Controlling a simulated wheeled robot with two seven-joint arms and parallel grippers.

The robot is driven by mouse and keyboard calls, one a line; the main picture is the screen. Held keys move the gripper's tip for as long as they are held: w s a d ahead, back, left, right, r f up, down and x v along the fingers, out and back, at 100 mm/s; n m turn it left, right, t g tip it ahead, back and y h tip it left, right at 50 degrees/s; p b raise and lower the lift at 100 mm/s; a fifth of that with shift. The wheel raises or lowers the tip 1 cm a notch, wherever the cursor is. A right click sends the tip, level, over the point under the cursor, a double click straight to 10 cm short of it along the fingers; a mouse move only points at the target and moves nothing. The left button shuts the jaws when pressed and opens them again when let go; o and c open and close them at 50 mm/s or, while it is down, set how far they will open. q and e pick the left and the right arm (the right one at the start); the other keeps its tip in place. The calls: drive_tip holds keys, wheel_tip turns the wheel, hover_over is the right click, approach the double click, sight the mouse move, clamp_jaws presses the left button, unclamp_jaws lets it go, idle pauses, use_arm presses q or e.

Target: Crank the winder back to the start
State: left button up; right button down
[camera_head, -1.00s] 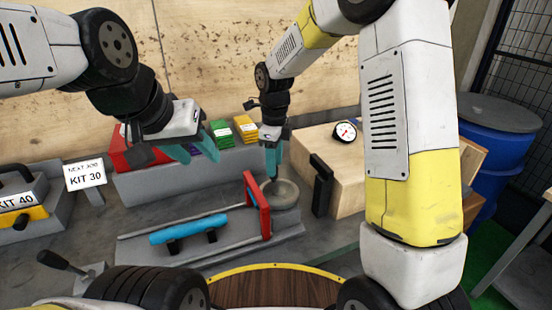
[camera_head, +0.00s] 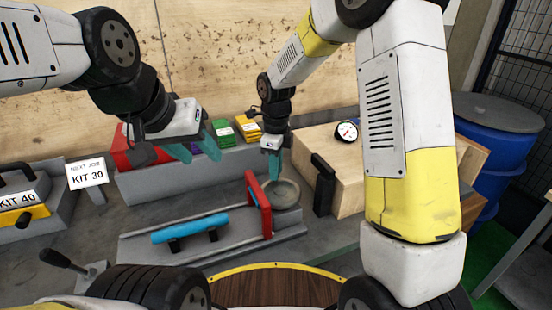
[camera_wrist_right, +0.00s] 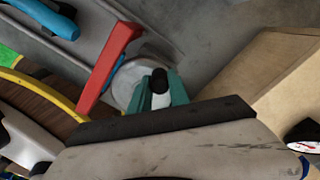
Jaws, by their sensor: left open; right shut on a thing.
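The winder is a round grey wheel (camera_head: 284,194) at the right end of a low grey machine bed (camera_head: 140,247). Its small black knob (camera_wrist_right: 160,82) shows between the teal fingers in the right wrist view. My right gripper (camera_head: 275,168) points down over the wheel's rear edge and is shut on this knob. The wheel (camera_wrist_right: 128,82) also shows beside the fingers in the wrist view, partly covered by them. My left gripper (camera_head: 196,150) is open and empty in the air, left of the right one and above the grey ledge.
A red upright plate (camera_head: 258,204) stands just left of the wheel. A carriage with a blue bar (camera_head: 190,228) sits further left on the bed. A black handle (camera_head: 323,185) on a wooden box (camera_head: 345,185) stands close right. Green and yellow packs (camera_head: 247,128) lie behind.

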sight(265, 187)
drive_tip(key=shift+a+n, duration=0.1)
drive_tip(key=shift+n, duration=0.2)
drive_tip(key=n, duration=0.1)
drive_tip(key=a+n, duration=0.1)
drive_tip(key=shift+s+n, duration=0.25)
drive_tip(key=shift+n, duration=0.05)
drive_tip(key=n, duration=0.1)
drive_tip(key=a+n, duration=0.1)
drive_tip(key=shift+s+n, duration=0.3)
drive_tip(key=shift+n, duration=0.1)
drive_tip(key=shift+s+a+n, duration=0.15)
drive_tip(key=shift+s+n, duration=0.1)
drive_tip(key=shift+n, duration=0.6)
drive_tip(key=shift+s+a+n, duration=0.2)
drive_tip(key=shift+s+n, duration=0.1)
drive_tip(key=shift+n, duration=0.5)
drive_tip(key=shift+s+a+n, duration=0.15)
drive_tip(key=shift+s+n, duration=0.1)
drive_tip(key=shift+n, duration=0.6)
drive_tip(key=shift+r, duration=0.1)
drive_tip(key=c, duration=1.2)
unclamp_jaws()
drive_tip(key=shift+c, duration=0.2)
wheel_tip(265, 187, up, 8)
